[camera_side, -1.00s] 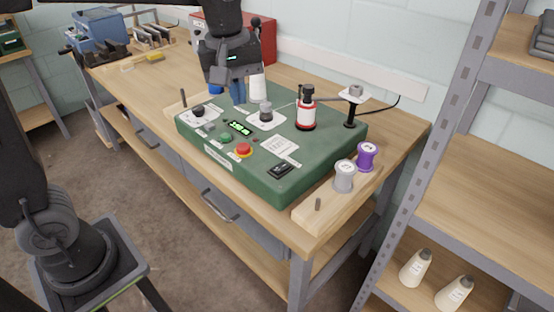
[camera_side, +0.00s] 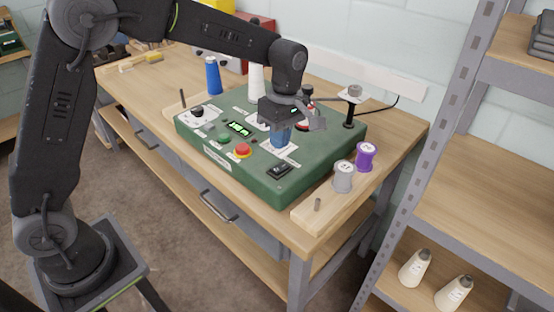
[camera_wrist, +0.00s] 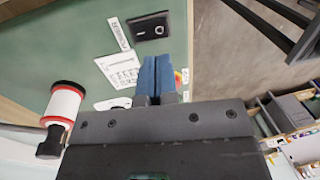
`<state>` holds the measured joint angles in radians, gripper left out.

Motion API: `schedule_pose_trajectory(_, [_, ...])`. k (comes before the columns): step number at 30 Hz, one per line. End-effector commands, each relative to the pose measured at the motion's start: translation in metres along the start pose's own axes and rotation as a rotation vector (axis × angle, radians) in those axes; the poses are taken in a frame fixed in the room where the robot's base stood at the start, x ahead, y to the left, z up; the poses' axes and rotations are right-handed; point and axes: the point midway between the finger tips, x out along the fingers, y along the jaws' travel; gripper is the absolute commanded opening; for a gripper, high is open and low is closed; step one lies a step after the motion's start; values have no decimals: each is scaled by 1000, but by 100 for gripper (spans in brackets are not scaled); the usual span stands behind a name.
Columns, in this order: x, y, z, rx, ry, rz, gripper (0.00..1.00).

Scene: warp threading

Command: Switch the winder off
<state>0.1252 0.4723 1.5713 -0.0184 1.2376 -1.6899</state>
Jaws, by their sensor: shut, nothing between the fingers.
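The switch also shows in the wrist view (camera_wrist: 150,28), ahead of the fingertips on a black plate. My gripper (camera_side: 280,146) has blue fingers, pressed together and empty. It is over the winder's white label, behind the switch and apart from it. The fingers also show in the wrist view (camera_wrist: 157,60). Which side of the rocker is down is too small to tell.
A red button (camera_side: 242,150) and a green button (camera_side: 225,138) are left of the switch. A red and white spool (camera_wrist: 62,106) stands on the winder beside my gripper. Grey (camera_side: 342,177) and purple (camera_side: 366,156) spools stand on a wooden rack to the right.

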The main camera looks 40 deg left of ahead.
Motion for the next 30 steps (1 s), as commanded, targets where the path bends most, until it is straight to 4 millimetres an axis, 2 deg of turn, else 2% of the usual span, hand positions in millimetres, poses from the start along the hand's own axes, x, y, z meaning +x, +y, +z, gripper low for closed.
schedule_pose_trajectory(1, [12, 0, 0, 1, 0, -4, 0])
schedule_pose_trajectory(4, [29, -1, 0, 1, 0, -4, 0])
schedule_pose_trajectory(10, [53, 0, 0, 1, -1, 1, 0])
schedule_pose_trajectory(15, [60, 0, 0, 1, -2, 2, 0])
schedule_pose_trajectory(25, [61, 0, 0, 1, -1, 5, 0])
schedule_pose_trajectory(30, [67, -2, 0, 2, 0, 66, 0])
